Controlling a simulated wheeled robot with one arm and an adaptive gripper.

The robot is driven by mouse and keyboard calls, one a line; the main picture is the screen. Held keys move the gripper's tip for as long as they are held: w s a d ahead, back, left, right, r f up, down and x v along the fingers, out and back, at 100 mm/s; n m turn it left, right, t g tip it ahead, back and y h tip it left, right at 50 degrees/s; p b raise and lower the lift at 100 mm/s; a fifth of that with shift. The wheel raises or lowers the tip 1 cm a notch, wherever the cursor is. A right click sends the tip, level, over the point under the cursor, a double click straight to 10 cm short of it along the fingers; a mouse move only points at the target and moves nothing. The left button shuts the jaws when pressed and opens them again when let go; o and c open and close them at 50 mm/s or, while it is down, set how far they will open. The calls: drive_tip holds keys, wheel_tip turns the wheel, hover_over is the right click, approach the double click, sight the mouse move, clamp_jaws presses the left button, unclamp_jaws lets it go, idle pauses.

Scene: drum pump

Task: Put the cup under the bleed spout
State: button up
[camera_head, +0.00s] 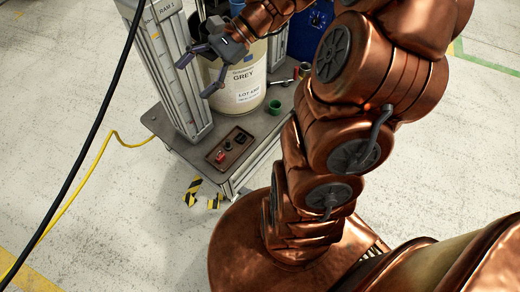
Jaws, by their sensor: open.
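A small green cup (274,107) stands upright on the grey platform (255,124), at the right of a cream drum (247,80) labelled GREY. My gripper (193,77) is open in front of the drum's left side, with its fingers pointing down and left. It appears empty, and it is apart from the cup, which stands to its right. I cannot make out the bleed spout. My gripper and wrist cover the drum's upper part.
A metal ram column (178,75) marked RAM 1 rises left of the drum. A black cable (97,125) and yellow hose (85,165) run at left. My arm fills the right.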

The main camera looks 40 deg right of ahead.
drive_tip(key=s+a+f+n+g+h, duration=0.25)
drive_tip(key=s+n+h, duration=0.2)
drive_tip(key=s, duration=0.45)
drive_tip(key=s+a+f+n+g+h, duration=0.2)
drive_tip(key=s+a+n+g+h, duration=0.1)
drive_tip(key=s+n, duration=0.4)
drive_tip(key=s+d+f+n+h, duration=0.1)
drive_tip(key=s+d+n+h, duration=0.2)
drive_tip(key=s+d+h, duration=0.1)
drive_tip(key=shift+s+d+t, duration=0.45)
drive_tip(key=shift+s+d, duration=0.2)
drive_tip(key=shift+s, duration=0.65)
